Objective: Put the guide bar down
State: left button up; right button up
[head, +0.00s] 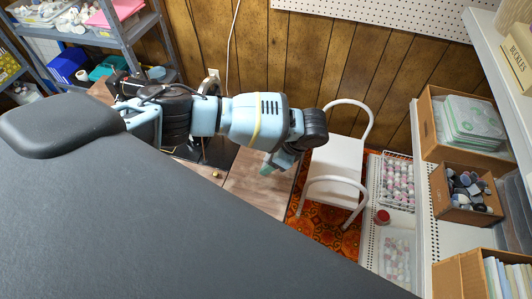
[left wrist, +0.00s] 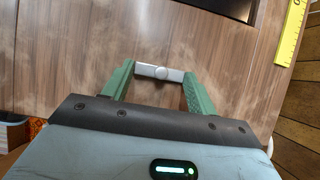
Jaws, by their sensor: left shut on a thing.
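In the head view, my left gripper (head: 272,163) is over the right part of the tabletop (head: 252,182), and the bar is not discernible there. My right gripper is not in view.
A yellow ruler strip (left wrist: 291,30) lies along the tabletop's right edge. A white chair (head: 335,165) stands right of the table in the head view. Shelves with a cardboard box (head: 466,193) and a wire basket (head: 397,180) line the far right. Open tabletop surrounds the gripper.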

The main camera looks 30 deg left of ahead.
pick_arm(q)
jog(key=shift+c, duration=1.2)
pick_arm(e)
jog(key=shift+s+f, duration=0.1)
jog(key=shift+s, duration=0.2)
